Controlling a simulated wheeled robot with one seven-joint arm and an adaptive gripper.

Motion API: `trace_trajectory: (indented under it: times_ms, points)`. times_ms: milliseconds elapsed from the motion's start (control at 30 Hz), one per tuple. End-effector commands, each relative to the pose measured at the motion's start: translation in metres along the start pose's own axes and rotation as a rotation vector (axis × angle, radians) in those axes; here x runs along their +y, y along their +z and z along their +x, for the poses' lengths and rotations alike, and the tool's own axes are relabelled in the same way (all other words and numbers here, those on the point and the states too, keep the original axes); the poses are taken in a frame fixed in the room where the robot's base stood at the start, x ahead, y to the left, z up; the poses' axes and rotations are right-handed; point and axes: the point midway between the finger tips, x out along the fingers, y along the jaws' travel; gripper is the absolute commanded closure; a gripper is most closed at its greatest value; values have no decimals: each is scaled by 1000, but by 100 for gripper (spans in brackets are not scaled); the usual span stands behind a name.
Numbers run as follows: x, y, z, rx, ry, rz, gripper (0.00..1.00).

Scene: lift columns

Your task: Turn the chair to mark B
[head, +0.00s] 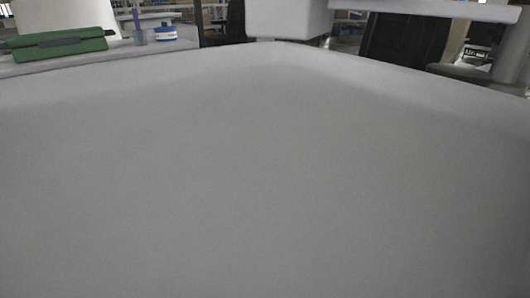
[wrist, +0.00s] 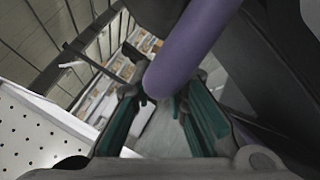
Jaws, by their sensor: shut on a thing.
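In the wrist view my gripper (wrist: 162,98) has its two dark fingers with teal pads on either side of the near end of a thick purple bar (wrist: 190,42). It is shut on this bar, which slants up and to the right away from the fingertips. A dark form (wrist: 258,60) lies to the right of the bar; I cannot tell whether it is part of the chair. Mark B is not visible in either view. The gripper does not show in the head view, where a plain grey surface close to the camera hides most of the scene.
In the head view a green case (head: 60,45) and a small blue-and-white tub (head: 166,33) stand on a pale top at the upper left. A dark upright panel (head: 405,38) is at the upper right. A white perforated panel (wrist: 40,140) is at the wrist view's left.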

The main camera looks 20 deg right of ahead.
Motion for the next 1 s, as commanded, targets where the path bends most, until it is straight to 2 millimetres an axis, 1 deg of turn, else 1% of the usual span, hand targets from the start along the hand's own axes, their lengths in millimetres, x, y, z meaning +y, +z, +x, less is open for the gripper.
trace_trajectory:
  times_ms: [33, 400, 433, 500, 867, 1000]
  points:
    - [-3, 3, 1, -6, -5, 0, 100]
    - [-1, 10, 5, -22, -3, 2, 100]
    - [-1, 11, 5, -23, -3, 2, 79]
    - [0, 10, 5, -22, -2, 3, 65]
    - [1, 7, 4, -16, -1, 2, 65]
    - [0, 4, 0, -13, -2, 1, 65]
